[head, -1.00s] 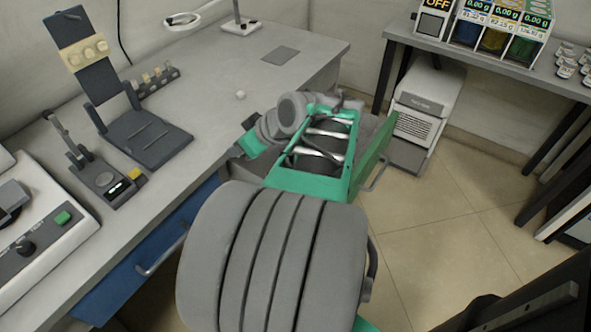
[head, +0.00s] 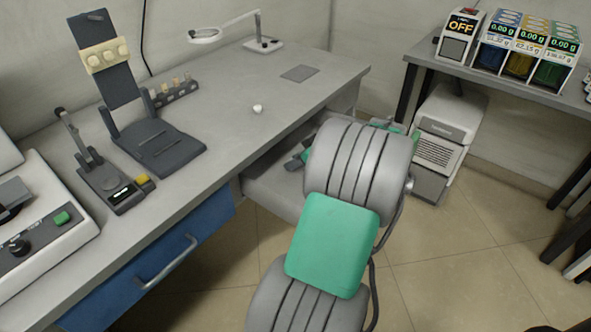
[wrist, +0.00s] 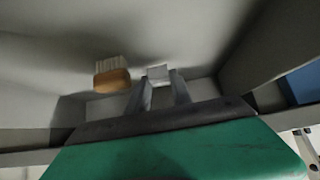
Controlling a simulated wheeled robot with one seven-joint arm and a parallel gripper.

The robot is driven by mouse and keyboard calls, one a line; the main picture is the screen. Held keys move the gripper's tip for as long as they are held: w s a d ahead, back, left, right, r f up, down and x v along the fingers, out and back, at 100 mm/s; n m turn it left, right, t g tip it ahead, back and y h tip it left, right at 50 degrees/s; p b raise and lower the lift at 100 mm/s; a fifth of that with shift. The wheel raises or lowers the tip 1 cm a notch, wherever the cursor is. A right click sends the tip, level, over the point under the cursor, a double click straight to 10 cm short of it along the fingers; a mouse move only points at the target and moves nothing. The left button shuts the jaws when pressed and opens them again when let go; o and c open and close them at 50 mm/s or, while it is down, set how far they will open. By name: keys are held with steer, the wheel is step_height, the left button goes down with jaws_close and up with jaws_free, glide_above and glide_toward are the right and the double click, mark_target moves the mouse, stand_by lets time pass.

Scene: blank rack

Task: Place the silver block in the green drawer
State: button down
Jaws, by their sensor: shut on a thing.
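The silver block (wrist: 158,72) is a small pale block between my fingertips in the wrist view. My gripper (wrist: 160,82) is shut on it, over the grey inside of an open drawer; I cannot tell whether the block touches the floor. The green drawer (head: 415,141) stands pulled out under the desk's far end. In the head view only a bit of its green front and its grey side wall show.
A brush with an orange-brown handle (wrist: 112,79) lies beside the block. A shut blue drawer (head: 150,270) is in the desk's near end. The grey desk (head: 225,135) holds a stand and a magnifier lamp (head: 205,35). A white unit (head: 445,125) stands beyond the drawer.

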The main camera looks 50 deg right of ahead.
steer(key=shift+f, duration=1.3)
steer(key=c, duration=1.1)
jaws_free()
steer(key=shift+c, duration=0.2)
steer(key=shift+r, duration=0.3)
steer(key=p+v, duration=0.2)
steer(key=v, duration=0.9)
steer(key=shift+s+r, duration=0.2)
steer(key=shift+s, duration=0.15)
